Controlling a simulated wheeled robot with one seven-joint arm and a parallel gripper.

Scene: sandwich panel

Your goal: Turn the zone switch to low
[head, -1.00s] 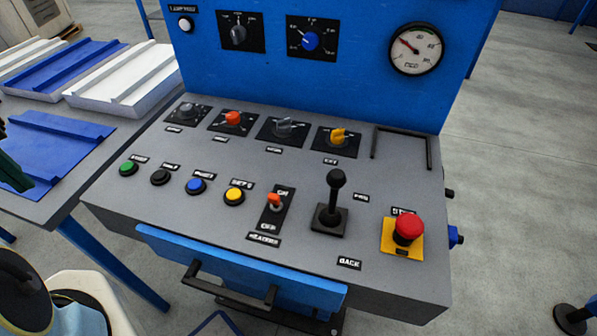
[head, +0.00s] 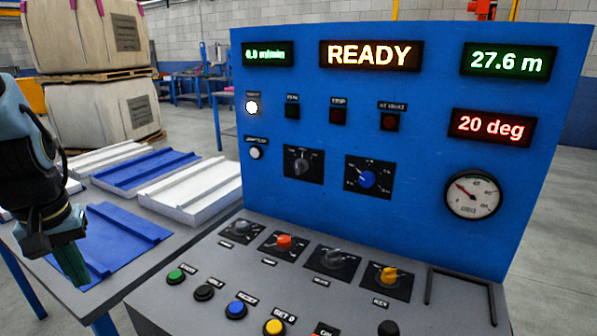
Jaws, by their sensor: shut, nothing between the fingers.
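The control console carries a row of four-way rotary knobs on its sloped desk: a grey knob (head: 240,228), an orange knob (head: 284,241), another grey knob (head: 332,257) and a yellow knob (head: 388,273). On the upright blue panel are a grey rotary switch (head: 301,163) and a blue knob (head: 367,179). The small labels are too blurred to tell which one is the zone switch or where low lies. My gripper (head: 72,266), with green fingers, is shut and empty at the left, over the side table and apart from the console.
The side table (head: 20,242) holds blue and white panels (head: 200,190). Push buttons (head: 236,309) line the desk's front. The panel has a READY display (head: 371,54), other readouts and a gauge (head: 473,195). A black bracket (head: 460,290) rises at the desk's right.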

